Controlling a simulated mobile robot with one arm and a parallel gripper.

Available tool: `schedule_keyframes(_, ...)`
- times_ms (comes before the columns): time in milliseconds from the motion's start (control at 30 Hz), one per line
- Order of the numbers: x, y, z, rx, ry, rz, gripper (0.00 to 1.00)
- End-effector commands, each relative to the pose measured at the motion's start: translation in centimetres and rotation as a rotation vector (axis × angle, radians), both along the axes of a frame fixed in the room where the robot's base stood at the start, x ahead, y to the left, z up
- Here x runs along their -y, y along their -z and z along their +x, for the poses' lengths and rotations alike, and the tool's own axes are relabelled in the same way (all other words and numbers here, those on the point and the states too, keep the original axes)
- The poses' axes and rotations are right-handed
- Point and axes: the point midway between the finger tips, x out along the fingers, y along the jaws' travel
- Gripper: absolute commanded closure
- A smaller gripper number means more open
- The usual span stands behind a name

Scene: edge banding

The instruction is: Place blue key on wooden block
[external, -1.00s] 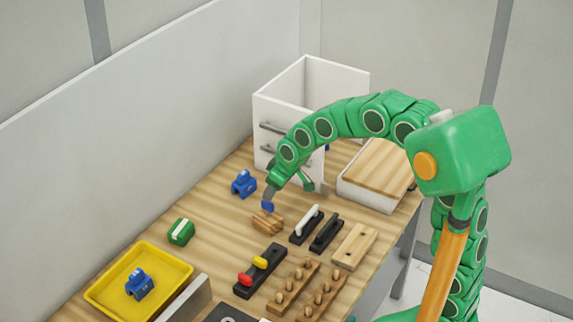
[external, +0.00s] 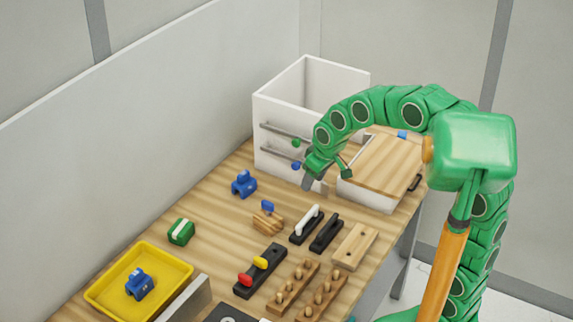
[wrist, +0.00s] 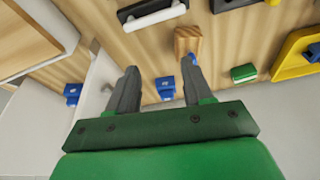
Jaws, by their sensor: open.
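The small blue key (external: 267,206) stands on the wooden block (external: 266,222) in the middle of the table. In the wrist view the wooden block (wrist: 187,38) is beyond my fingers, with a bit of the blue key (wrist: 194,60) at its near edge. My gripper (external: 316,184) is open and empty, apart from the key and block, up and to the right of them near the drawer unit. In the wrist view my gripper (wrist: 158,72) shows nothing held between its spread fingers.
The white drawer unit (external: 275,115) and a wood-topped white box (external: 370,194) are close to my gripper. A blue clamp-like part (external: 243,184), black-handled pieces (external: 326,232) and peg racks (external: 320,292) surround the block. A yellow tray (external: 100,295) is at lower left.

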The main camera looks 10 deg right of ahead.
Motion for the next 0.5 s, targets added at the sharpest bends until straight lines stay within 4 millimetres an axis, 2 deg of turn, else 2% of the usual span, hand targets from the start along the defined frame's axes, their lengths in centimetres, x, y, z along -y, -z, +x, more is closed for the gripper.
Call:
schedule_keyframes(33,2.4,-0.1,-0.9,-0.019,0.037,-0.012,0.5)
schedule_keyframes(200,9.2,0.0,-4.4,-0.092,0.151,-0.051,0.5)
schedule_keyframes(367,14.7,0.3,-8.5,-0.161,0.261,-0.083,0.5)
schedule_keyframes(500,18.9,0.8,-12.8,-0.229,0.359,-0.108,0.5)
